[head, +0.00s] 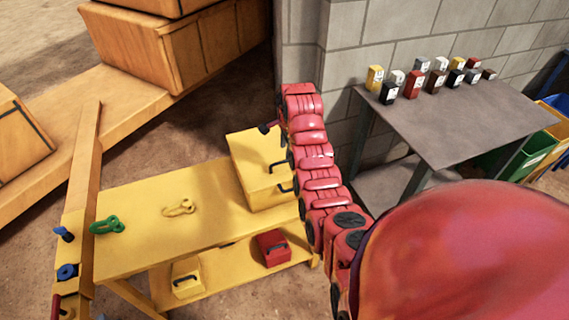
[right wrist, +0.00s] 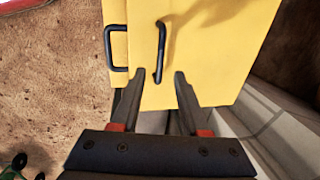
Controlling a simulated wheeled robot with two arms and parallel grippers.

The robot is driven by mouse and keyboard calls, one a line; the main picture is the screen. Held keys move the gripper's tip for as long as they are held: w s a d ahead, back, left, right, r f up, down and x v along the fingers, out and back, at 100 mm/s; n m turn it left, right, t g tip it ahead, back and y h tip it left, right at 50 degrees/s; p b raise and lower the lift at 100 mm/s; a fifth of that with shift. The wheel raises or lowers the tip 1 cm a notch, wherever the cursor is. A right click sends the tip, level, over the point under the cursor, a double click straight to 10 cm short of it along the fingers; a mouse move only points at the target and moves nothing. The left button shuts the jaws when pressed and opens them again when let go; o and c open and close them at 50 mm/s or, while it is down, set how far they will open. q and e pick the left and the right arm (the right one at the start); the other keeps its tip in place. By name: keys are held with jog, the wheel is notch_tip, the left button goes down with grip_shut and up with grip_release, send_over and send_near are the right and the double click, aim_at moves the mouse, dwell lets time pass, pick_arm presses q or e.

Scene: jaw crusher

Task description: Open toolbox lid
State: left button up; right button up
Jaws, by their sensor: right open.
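The yellow toolbox (head: 255,150) stands at the right end of the yellow workbench, and its lid looks shut. It has two black handles, one higher and one lower, on the side that shows. In the right wrist view the toolbox (right wrist: 215,55) fills the upper middle, with one black handle (right wrist: 161,52) near the centre and the other handle (right wrist: 113,42) to its left. My right gripper (right wrist: 160,78) is open and empty, its fingertips just below the central handle in the picture. In the head view my red right arm partly hides the toolbox's right side. My left gripper is not in view.
The yellow workbench (head: 150,215) carries a green shackle (head: 107,226) and a yellow shackle (head: 179,208). A red box (head: 272,248) and a small yellow box (head: 187,279) sit on its lower shelf. A grey table (head: 460,118) with several small boxes stands right, by the block wall.

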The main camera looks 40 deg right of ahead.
jog(key=shift+w+d+f+p, duration=0.1)
jog(key=shift+w+f+p, duration=0.1)
jog(key=shift+f, duration=0.75)
jog(key=shift+w+f+p, duration=0.2)
jog(key=shift+f+p, duration=0.05)
jog(key=shift+f, duration=0.7)
jog(key=shift+w+d+f+p, duration=0.1)
jog(key=shift+w+f+p, duration=0.1)
jog(key=shift+f, duration=0.75)
grip_shut()
